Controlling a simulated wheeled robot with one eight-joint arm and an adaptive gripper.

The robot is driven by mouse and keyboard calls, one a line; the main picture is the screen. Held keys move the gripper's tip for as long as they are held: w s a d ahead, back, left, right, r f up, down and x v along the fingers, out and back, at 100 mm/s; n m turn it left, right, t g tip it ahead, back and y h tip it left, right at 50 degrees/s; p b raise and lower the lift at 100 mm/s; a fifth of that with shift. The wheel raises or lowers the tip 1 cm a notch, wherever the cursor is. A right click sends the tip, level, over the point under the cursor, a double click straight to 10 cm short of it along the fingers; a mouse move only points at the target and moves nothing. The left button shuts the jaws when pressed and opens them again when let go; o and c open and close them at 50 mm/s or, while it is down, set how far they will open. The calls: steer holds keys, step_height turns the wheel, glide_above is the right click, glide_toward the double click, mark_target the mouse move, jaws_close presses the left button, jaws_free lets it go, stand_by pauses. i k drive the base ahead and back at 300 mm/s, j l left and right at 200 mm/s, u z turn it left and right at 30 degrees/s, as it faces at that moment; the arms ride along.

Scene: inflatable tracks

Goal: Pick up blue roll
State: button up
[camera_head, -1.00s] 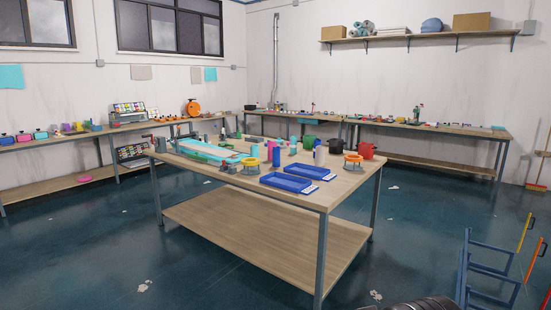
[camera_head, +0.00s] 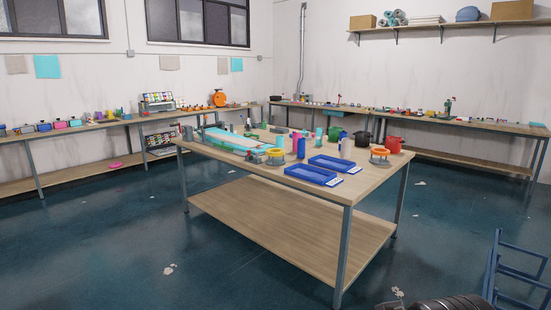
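A blue upright cylinder (camera_head: 301,148) stands on the middle wooden table (camera_head: 368,187), behind two blue trays. It is the clearest blue roll shape on this table, but its details are too small to confirm. On the wall shelf (camera_head: 425,24) lie blue-green rolls (camera_head: 399,17) and a grey-blue rounded bundle (camera_head: 467,14).
Blue trays (camera_head: 311,175), pots (camera_head: 361,139), a red pot (camera_head: 394,144) and orange-ringed stands (camera_head: 379,155) crowd the tabletop. Workbenches (camera_head: 75,128) line the walls. A blue metal frame (camera_head: 515,270) stands at lower right. Floor (camera_head: 120,225) left of the table is open.

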mark_target(301, 153)
steer(key=i+u, duration=0.25)
steer(key=i, duration=2.8)
